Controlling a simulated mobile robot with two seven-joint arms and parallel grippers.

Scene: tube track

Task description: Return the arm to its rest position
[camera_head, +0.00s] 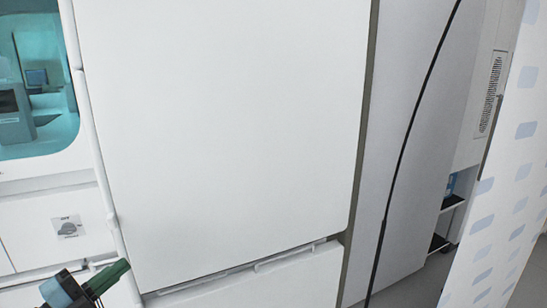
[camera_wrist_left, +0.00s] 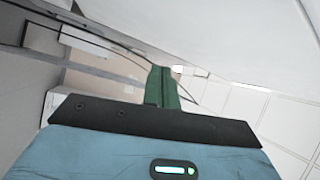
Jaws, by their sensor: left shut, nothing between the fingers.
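My left gripper (camera_head: 120,268) shows at the lower left of the head view. It has a blue and black body and green fingers pointing up and to the right. The fingers are shut with nothing between them. In the left wrist view the green fingers (camera_wrist_left: 163,75) are together in the middle, above the black mount and blue body. The gripper appears in front of the lower left part of a large white cabinet front (camera_head: 225,130); I cannot tell the gap between them. The rest of the left arm is out of the head view. My right gripper is in neither view.
A black cable (camera_head: 407,135) hangs right of the cabinet. A white panel with blue marks (camera_head: 505,190) stands at the far right. Grey floor (camera_head: 410,290) shows at the lower right.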

